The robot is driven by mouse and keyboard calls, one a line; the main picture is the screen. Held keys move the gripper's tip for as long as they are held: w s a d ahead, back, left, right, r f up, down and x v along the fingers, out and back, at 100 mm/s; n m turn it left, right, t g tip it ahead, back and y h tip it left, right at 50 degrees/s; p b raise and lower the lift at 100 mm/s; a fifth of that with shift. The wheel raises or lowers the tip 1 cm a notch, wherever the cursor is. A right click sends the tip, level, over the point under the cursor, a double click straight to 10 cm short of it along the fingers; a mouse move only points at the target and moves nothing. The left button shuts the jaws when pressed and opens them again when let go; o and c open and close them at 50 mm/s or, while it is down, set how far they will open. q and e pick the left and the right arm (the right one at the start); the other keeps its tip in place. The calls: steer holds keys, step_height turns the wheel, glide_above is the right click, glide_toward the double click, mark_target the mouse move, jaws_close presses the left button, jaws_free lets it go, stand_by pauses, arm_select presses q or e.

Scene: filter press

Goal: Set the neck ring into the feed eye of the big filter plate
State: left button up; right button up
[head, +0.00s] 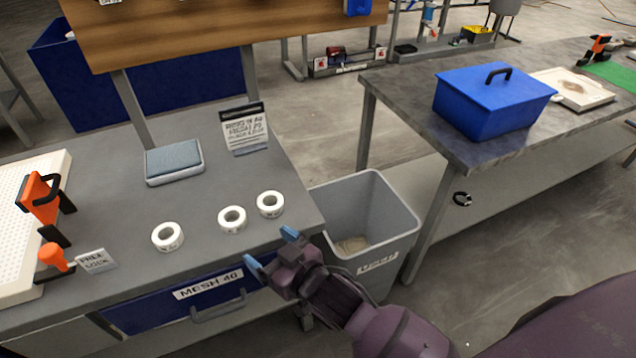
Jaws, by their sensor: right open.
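Three white rings lie flat on the grey bench: a left ring (167,236), a middle ring (232,219) and a right ring (270,204). Each has small dark print on its side, too small to read. I cannot tell which one is the neck ring. A white perforated plate (40,205) lies at the bench's left side, cut off by the picture edge; no feed eye shows on it. My right gripper (272,250) is open and empty at the bench's front edge, its blue fingertips apart, just in front of the rings. My left gripper is out of view.
Orange clamps (42,197) stand at the perforated plate, beside a "FREE LOCK" card (97,261). A grey-blue pad (174,161) and a sign (244,130) stand behind the rings. A grey "USED" bin (395,225) fills the gap before the right bench with its blue box (490,100).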

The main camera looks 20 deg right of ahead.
steer(key=s+d+f+m+g+h, duration=0.1)
steer(key=s+d+f+m+h, duration=0.1)
steer(key=s+d+f, duration=0.4)
steer(key=d+f+h, duration=0.1)
steer(key=d, duration=0.2)
steer(key=shift+s+f+g, duration=0.15)
steer(key=shift+s+g, duration=0.15)
steer(key=shift+s, duration=0.1)
steer(key=shift+o, duration=0.5)
steer(key=s+d+f+g+h, duration=0.1)
steer(key=s+d+f, duration=0.2)
steer(key=s+d, duration=0.2)
steer(key=s+d+f+m+g+h, duration=0.1)
steer(key=s+d+f+h, duration=0.1)
steer(key=s+d, duration=0.3)
steer(key=shift+s+f+g, duration=0.3)
steer(key=shift+s+f, duration=0.15)
steer(key=shift+s, duration=0.35)
